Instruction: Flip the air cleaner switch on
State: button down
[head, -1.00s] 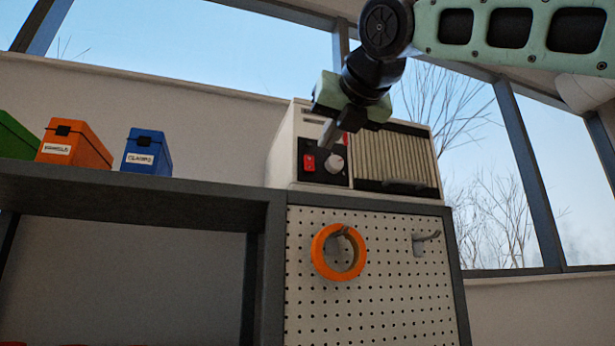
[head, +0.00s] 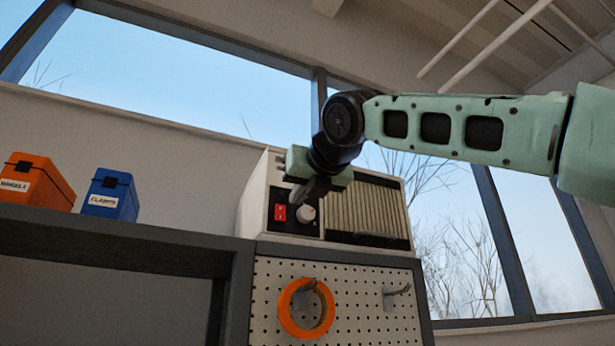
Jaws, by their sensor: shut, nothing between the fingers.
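The air cleaner (head: 262,225) is a white box with a pleated grille (head: 370,212) and a dark control panel. On the panel, at its left, is a red rocker switch (head: 280,212). A round white knob (head: 305,213) sits just right of the switch. My gripper (head: 297,199) is shut and empty, in front of the panel. Its fingertips point down and left, just above and right of the switch, partly over the panel's top. I cannot tell whether they touch it. The switch stays visible, but its on or off position is too small to tell.
The cleaner stands on a grey-framed cabinet with a pegboard (head: 350,315) front, where an orange ring (head: 285,310) and a hook (head: 397,291) hang. An orange box (head: 40,178) and a blue box (head: 112,197) stand on the grey shelf (head: 100,240) to the left. Windows are behind.

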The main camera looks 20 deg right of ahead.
aim_at(281, 219)
jog(key=w+p, duration=0.1)
jog(key=w, duration=0.4)
jog(key=w+p, duration=0.1)
jog(key=w, duration=0.1)
jog(key=shift+w+f+p, duration=0.25)
jog(key=shift+f+p, duration=0.1)
jog(key=shift+f, duration=0.05)
jog(key=shift+w, duration=0.1)
jog(key=shift+f, duration=0.1)
jog(key=shift+w+f+t+b, duration=0.2)
jog(key=shift+f+t+b, duration=0.15)
jog(key=shift+b, duration=0.65)
jog(key=shift+r+p, duration=0.3)
jog(key=shift+p, duration=0.1)
